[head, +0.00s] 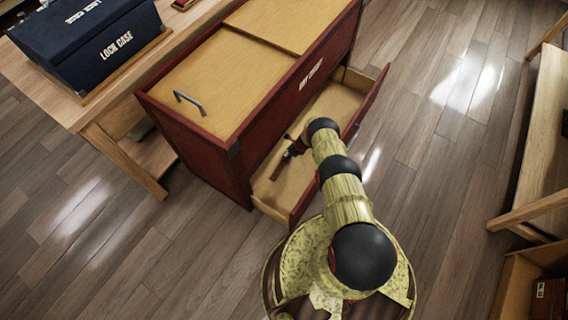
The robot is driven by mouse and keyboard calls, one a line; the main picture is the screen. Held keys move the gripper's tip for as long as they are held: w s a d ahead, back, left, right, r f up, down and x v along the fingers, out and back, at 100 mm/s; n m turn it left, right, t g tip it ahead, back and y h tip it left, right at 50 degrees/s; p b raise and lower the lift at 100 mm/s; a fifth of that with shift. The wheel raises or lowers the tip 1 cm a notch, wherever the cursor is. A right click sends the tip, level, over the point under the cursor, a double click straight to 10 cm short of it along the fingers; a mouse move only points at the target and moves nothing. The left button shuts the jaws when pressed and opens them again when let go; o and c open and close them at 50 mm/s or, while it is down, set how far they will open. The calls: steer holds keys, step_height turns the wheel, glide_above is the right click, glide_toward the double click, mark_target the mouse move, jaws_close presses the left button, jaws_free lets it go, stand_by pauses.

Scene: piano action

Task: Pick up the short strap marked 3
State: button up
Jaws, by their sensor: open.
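My gripper (292,150) is small and dark in the head view and reaches down into the open drawer (262,190) of a red cabinet. It is open. A small reddish-brown strip (279,167) shows right by the gripper in the drawer. It may be a strap, but no mark on it can be read, and I cannot tell whether the gripper touches it. Part of the drawer is hidden behind my arm.
A dark blue lock case (90,45) sits on a wooden table at the left. A wooden bench (545,140) stands at the right. The floor between is clear.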

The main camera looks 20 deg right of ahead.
steer(key=c, duration=0.4)
steer(key=c, duration=0.9)
